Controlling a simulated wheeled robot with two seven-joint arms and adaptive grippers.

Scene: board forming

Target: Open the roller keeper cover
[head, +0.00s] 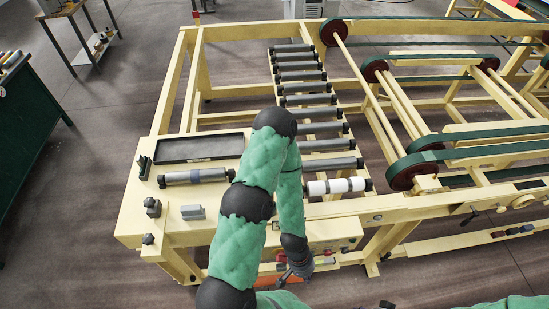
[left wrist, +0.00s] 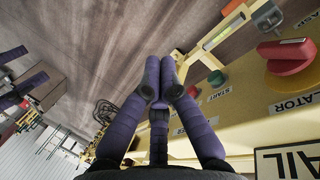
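A grey roller (head: 195,176) lies on the cream bench top at the left, with a dark upright bracket (head: 144,166) beside it. Dark knob-like fittings (head: 153,207) and a small grey block (head: 193,212) are near the front. I cannot tell which part is the roller keeper cover. My left gripper (head: 300,268) is low in front of the bench's control panel. In the left wrist view its purple fingers (left wrist: 160,66) are together at the tips, with nothing seen between them. Purple finger-like parts (left wrist: 25,85) at that view's left edge may be my right gripper; their state is unclear.
A black tray (head: 200,148) lies on the bench. A conveyor of grey rollers (head: 305,86) and a white-banded roller (head: 338,186) are to its right. Floor is open in front.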

